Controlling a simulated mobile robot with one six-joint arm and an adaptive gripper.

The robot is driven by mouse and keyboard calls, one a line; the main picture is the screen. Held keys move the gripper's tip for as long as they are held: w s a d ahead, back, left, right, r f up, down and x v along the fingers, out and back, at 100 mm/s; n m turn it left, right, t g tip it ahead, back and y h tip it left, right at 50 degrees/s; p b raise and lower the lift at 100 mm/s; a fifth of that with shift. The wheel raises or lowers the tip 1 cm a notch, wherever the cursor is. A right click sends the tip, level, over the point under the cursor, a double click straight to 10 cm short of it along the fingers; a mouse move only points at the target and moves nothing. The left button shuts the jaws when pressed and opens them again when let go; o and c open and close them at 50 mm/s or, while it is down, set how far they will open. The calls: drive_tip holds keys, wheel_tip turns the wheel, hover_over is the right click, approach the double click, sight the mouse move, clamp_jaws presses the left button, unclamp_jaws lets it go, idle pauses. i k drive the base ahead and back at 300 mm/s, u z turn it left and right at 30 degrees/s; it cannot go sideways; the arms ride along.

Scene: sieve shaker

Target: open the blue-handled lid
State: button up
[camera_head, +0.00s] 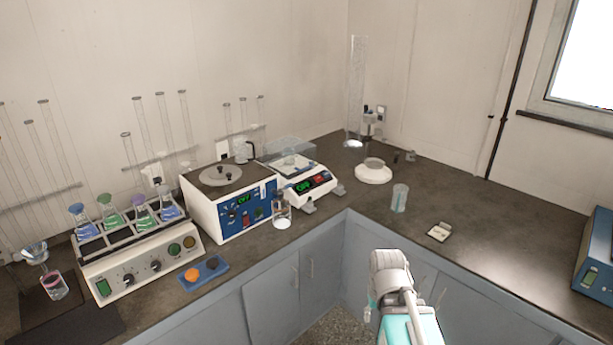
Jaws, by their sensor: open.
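I see no lid with a blue handle that I can make out in the head view. A blue instrument with a pale top (597,250) is cut off by the right edge, and I cannot tell whether it has a lid. Part of my arm, white and teal, rises from the bottom centre in front of the grey cabinets. My gripper's fingers cannot be made out, and nothing is seen held.
The dark counter (480,205) forms a corner. A glass beaker (399,198) and a small tray (439,232) are on the right run, otherwise largely clear.

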sight(292, 157)
drive_tip(key=k, duration=0.2)
drive_tip(key=u, duration=0.25)
drive_tip(key=i, duration=1.35)
drive_tip(key=z, duration=0.5)
